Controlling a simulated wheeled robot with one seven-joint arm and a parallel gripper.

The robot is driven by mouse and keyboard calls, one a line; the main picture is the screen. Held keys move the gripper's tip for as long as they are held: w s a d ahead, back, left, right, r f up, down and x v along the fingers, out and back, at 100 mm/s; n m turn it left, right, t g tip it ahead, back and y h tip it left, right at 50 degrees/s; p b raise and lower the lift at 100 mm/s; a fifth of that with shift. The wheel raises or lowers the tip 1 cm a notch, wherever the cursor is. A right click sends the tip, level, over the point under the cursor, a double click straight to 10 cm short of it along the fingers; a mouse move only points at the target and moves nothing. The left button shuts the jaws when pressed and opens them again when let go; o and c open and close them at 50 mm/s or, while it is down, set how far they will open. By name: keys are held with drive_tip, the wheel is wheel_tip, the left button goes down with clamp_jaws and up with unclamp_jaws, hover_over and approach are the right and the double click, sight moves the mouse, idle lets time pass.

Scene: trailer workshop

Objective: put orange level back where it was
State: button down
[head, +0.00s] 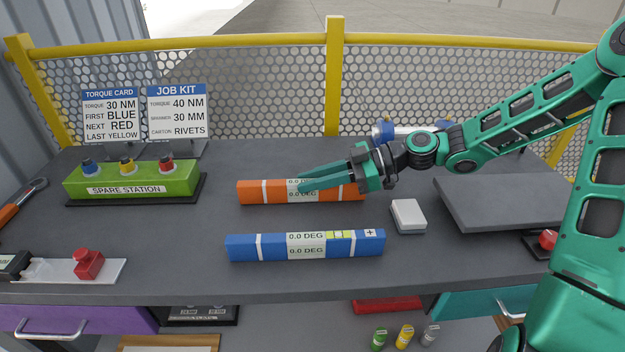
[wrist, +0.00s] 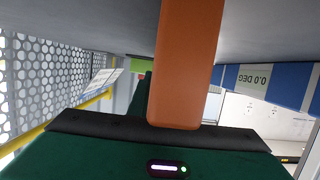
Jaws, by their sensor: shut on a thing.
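The orange level (head: 251,192) lies along the table behind the blue level (head: 270,248), roughly parallel to it. Its label reads 0.0 DEG. My gripper (head: 308,180) reaches in from the right and is shut on the orange level. The fingers cover part of its label and top. In the wrist view the orange level (wrist: 187,60) runs up from the gripper, and the blue level (wrist: 262,82) shows at the right. Whether the orange level touches the table is hard to tell.
A green spare station (head: 130,182) and two cards (head: 177,112) stand at the left. A white block (head: 408,215) and a grey slab (head: 500,200) lie at the right. A yellow-railed mesh fence (head: 240,75) runs behind. The table between station and levels is clear.

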drive_tip(key=c, duration=1.6)
unclamp_jaws()
drive_tip(key=v, duration=1.1)
drive_tip(key=shift+d+r, duration=0.25)
drive_tip(key=shift+d, duration=0.25)
